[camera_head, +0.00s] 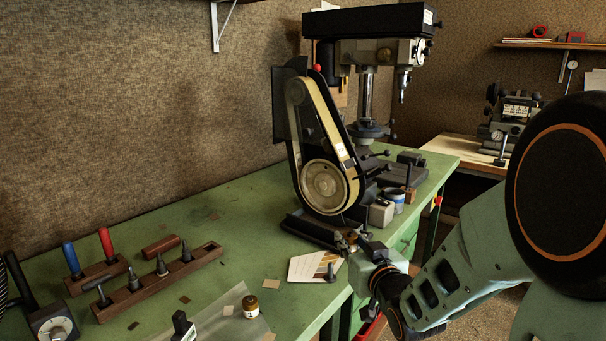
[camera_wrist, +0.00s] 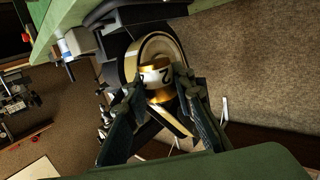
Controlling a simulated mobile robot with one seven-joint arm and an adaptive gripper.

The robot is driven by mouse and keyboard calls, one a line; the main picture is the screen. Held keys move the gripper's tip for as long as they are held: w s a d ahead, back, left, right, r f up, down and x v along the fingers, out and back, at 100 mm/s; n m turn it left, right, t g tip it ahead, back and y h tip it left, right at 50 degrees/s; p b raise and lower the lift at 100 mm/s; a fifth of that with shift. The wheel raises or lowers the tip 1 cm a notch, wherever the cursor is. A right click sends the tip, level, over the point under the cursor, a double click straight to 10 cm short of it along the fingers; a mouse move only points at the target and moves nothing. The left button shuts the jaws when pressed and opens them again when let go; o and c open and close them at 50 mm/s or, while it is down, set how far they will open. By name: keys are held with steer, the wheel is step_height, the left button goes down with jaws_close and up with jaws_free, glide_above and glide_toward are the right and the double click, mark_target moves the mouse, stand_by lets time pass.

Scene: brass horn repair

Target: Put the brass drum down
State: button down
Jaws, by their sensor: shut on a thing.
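The brass drum (camera_wrist: 161,91) has a white band with a dark figure 2. In the wrist view it sits between the two fingers of my gripper (camera_wrist: 158,82), which is shut on it. In the head view my gripper (camera_head: 350,243) is over the right edge of the green bench (camera_head: 235,215), beside the base of the belt sander. The drum is hard to make out there. I cannot tell the gap between drum and bench.
The belt sander (camera_head: 325,188) stands close behind my gripper. A pale card (camera_head: 303,267) lies beside it. A small brass-coloured jar (camera_head: 250,306), a wooden tool rack (camera_head: 135,297) and a blue-banded tin (camera_head: 393,200) stand on the bench. Bare bench shows left of the sander.

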step_height(320, 180, down, 4)
steer(key=w+d+m+h, duration=0.2)
steer(key=h, duration=0.1)
step_height(320, 180, up, 19)
steer(key=p, duration=1.9)
steer(key=shift+s+d+t, duration=0.15)
steer(key=shift+d+t, duration=0.15)
steer(key=shift+d, duration=0.15)
steer(key=shift+f, duration=0.25)
steer(key=s+a+f+n+g+y+b, duration=0.4)
steer(key=s+a+f+n+y+b, duration=0.3)
steer(key=s+f+b, duration=0.5)
steer(key=a+y+b, duration=0.2)
steer(key=y+b, duration=0.1)
steer(key=b, duration=0.4)
steer(key=shift+s+a+f+n, duration=0.2)
steer(key=shift+s+a+n, duration=0.05)
steer(key=shift+s+n, duration=0.15)
